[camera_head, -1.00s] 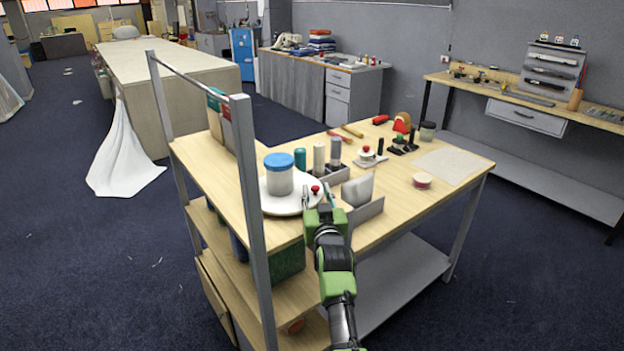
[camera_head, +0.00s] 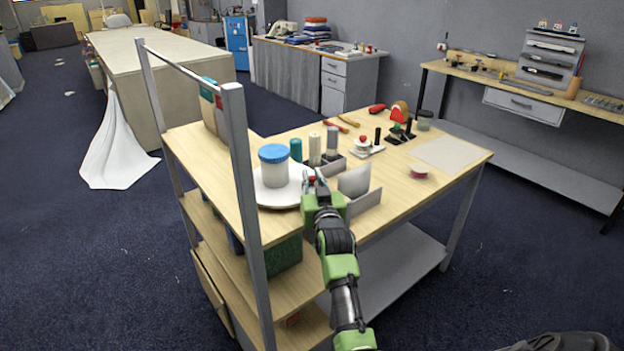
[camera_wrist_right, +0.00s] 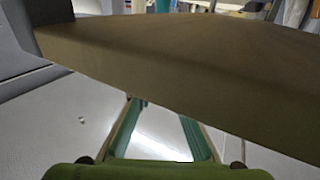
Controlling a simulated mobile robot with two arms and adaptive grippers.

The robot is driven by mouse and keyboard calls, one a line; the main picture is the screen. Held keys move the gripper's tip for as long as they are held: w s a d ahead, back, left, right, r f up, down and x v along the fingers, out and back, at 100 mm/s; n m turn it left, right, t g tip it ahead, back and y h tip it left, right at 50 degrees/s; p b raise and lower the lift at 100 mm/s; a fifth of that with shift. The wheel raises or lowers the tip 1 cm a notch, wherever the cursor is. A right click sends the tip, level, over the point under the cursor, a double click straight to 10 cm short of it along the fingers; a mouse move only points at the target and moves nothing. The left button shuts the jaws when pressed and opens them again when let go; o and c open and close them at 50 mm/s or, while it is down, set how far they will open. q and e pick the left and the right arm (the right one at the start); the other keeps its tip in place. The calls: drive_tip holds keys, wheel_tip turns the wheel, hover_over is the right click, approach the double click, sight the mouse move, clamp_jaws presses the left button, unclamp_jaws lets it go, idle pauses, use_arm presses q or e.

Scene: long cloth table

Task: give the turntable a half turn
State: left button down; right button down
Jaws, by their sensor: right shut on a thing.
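The turntable (camera_head: 270,199) is a white round disc on the wooden top by the metal frame. A clear jar with a blue lid (camera_head: 273,165) stands upright on it. A small red knob (camera_head: 312,178) sits at the disc's right edge. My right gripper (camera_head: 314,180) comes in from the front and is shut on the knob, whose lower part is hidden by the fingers. In the right wrist view the green fingers (camera_wrist_right: 160,130) show below a brown board edge; the knob cannot be made out there. My left gripper is not in view.
A grey metal post (camera_head: 243,210) rises left of the disc. A red-topped tape roll (camera_head: 418,173) and a pale mat (camera_head: 448,153) lie further right.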

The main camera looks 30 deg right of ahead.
sight(312, 172)
drive_tip(key=shift+w+d+n+t+y, duration=0.3)
drive_tip(key=shift+d+n+y, duration=0.05)
drive_tip(key=shift+n+y, duration=0.15)
drive_tip(key=shift+w+d+n+t+y+b, duration=0.2)
drive_tip(key=shift+w+n+t+y+b, duration=0.25)
drive_tip(key=shift+y, duration=0.55)
drive_tip(key=n+y+b, duration=0.1)
drive_tip(key=w+n+y+b, duration=0.1)
drive_tip(key=b, duration=0.1)
drive_tip(key=shift+d+y, duration=0.25)
drive_tip(key=shift+y, duration=0.15)
drive_tip(key=shift+w+f+y+b, duration=0.15)
drive_tip(key=shift+y+b, duration=0.15)
drive_tip(key=shift+b, duration=0.25)
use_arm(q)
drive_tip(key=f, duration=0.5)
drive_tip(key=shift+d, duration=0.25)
use_arm(e)
drive_tip(key=c, duration=2)
unclamp_jaws()
drive_tip(key=shift+f, duration=0.1)
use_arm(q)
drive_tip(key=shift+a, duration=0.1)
use_arm(e)
drive_tip(key=shift+n, duration=0.25)
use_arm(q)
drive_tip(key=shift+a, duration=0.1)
